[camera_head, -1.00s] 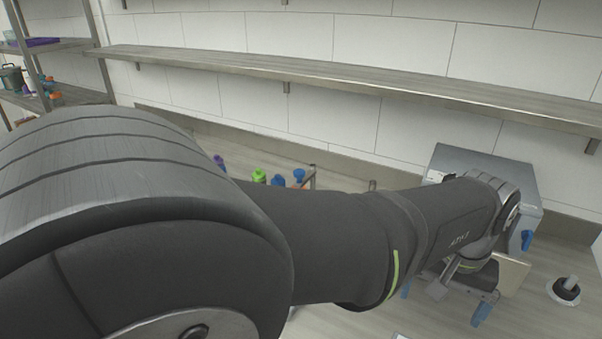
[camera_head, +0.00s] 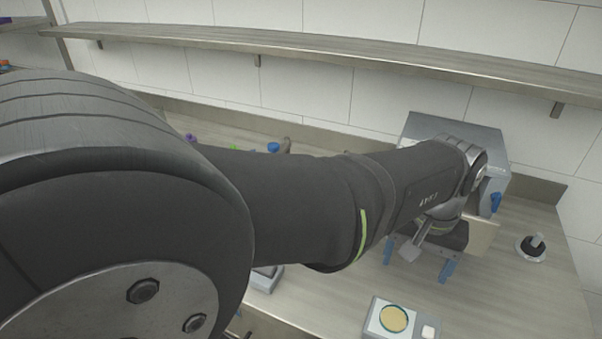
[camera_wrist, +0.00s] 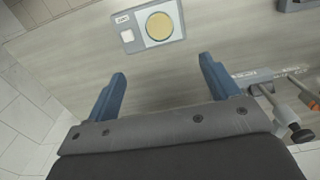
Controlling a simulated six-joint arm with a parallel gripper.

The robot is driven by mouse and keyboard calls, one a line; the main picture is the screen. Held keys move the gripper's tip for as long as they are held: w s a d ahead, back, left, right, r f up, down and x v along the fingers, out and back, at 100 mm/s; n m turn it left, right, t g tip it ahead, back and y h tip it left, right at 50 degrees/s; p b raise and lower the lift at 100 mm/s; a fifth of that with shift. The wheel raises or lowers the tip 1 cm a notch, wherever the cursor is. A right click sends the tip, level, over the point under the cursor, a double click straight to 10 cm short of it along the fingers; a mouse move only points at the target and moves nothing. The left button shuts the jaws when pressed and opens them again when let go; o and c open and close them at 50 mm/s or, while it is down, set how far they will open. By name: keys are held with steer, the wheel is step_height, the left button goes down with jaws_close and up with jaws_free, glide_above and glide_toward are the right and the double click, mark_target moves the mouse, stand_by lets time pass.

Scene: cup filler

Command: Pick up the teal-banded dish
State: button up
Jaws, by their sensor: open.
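A round dish (camera_head: 393,319) with a yellowish inside and a thin dark, teal-looking rim rests on a small pale scale (camera_head: 374,331) at the bottom of the head view. In the wrist view the dish (camera_wrist: 159,26) and the scale (camera_wrist: 128,48) show near the top centre, beyond my fingertips. My gripper (camera_head: 418,263) has blue fingers spread apart with nothing between them. It is above the counter, farther back than the dish, and apart from it. In the wrist view my gripper (camera_wrist: 163,68) has bare counter between its fingers.
A grey box-shaped machine (camera_head: 453,128) stands behind my wrist by the wall. A dark round-based item (camera_head: 531,249) is to the right. A shelf (camera_head: 300,42) runs along the wall. Bottles, one with a blue cap (camera_head: 273,147), are partly hidden behind my arm.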

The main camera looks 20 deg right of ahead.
steer(key=a+f+m+h, duration=0.1)
steer(key=a+m+h, duration=0.3)
steer(key=a+m, duration=0.2)
steer(key=m, duration=0.2)
glide_toward(394, 316)
steer(key=shift+t, duration=0.3)
steer(key=shift+s+x, duration=0.15)
steer(key=shift+x, duration=2)
steer(key=shift+s+x, duration=0.15)
steer(key=shift+x, duration=2)
steer(key=c, duration=1.1)
